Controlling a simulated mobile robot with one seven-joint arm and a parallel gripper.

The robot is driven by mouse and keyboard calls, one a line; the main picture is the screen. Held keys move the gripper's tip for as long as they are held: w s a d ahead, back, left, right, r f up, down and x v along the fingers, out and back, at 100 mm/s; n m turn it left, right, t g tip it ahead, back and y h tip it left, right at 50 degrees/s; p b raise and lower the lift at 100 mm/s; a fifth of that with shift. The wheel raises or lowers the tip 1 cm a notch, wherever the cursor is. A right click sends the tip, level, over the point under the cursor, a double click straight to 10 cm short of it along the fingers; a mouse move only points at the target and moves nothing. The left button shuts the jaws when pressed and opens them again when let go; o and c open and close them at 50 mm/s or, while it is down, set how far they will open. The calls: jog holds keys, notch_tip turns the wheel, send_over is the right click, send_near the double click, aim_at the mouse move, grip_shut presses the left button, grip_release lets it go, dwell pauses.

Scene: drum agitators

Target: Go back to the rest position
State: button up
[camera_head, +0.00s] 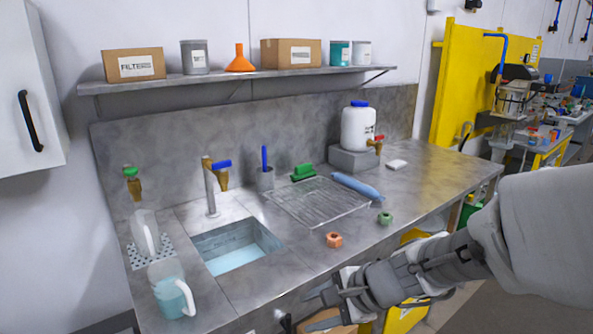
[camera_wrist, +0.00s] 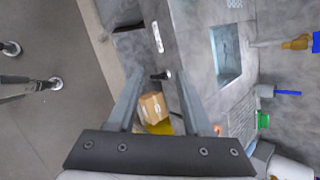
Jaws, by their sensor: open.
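My gripper (camera_head: 318,308) is at the lower middle of the head view, in front of the counter's front edge and below the countertop. In the wrist view its two fingers (camera_wrist: 158,105) are spread apart with nothing between them that they hold. A cardboard box (camera_wrist: 153,107) shows beyond and below the fingers, apart from them. My arm comes in from the right side of the head view. No rest position is marked in either view.
The counter (camera_head: 430,165) holds a sink (camera_head: 236,248), two jugs (camera_head: 172,290), an orange nut (camera_head: 333,240), a green nut (camera_head: 385,218), a drying rack (camera_head: 318,201) and a white canister (camera_head: 357,129). Its front edge is close to my gripper. Open floor (camera_wrist: 40,120) shows in the wrist view.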

jog(key=s+d+r+n+t+h+p, duration=0.1)
jog(key=s+d+r+n+h, duration=0.6)
jog(key=s+d+r+n, duration=0.4)
jog(key=s+n, duration=0.2)
jog(key=n, duration=0.1)
jog(key=shift+p, duration=0.3)
jog(key=shift+a, duration=0.1)
